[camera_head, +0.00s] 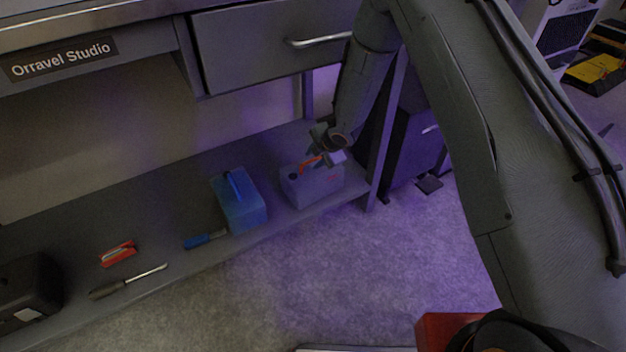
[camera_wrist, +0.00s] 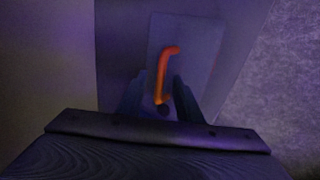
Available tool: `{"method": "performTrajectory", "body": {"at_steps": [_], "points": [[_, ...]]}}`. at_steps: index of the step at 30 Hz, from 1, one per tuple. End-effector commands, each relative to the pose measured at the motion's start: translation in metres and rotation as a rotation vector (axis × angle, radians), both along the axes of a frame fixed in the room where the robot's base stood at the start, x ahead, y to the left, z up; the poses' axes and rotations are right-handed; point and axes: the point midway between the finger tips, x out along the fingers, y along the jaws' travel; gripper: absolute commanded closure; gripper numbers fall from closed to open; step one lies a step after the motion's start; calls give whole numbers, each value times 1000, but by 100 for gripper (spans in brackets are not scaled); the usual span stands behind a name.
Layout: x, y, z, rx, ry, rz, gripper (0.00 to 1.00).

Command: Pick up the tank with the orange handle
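The grey-blue tank (camera_head: 313,188) with the orange handle (camera_head: 310,164) stands on the lower shelf near its right end in the head view. My gripper (camera_head: 328,152) is right above it, at the handle. In the wrist view the tank top (camera_wrist: 195,45) lies beneath my gripper (camera_wrist: 160,92), and the orange handle (camera_wrist: 164,70) runs between the two fingers. A gap shows on either side of the handle, so the fingers are open. A dark cap (camera_wrist: 162,110) sits at the handle's near end. Whether the fingers reach down around the handle is unclear.
A blue tank (camera_head: 240,208) with a blue handle stands to the left on the shelf (camera_head: 165,205). A blue-handled tool, a red item (camera_head: 118,253), a screwdriver (camera_head: 128,282) and a black case (camera_head: 28,290) lie further left. A drawer (camera_head: 270,45) overhangs above; a shelf leg (camera_head: 385,140) stands right.

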Motion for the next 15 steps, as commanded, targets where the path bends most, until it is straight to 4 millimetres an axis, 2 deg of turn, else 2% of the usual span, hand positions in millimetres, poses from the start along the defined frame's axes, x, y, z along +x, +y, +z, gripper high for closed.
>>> {"method": "performTrajectory", "body": {"at_steps": [2,7,15], "points": [[0,0,1,0,0,0,69],[0,0,1,0,0,0,98],[0,0,1,1,0,-1,100]]}}
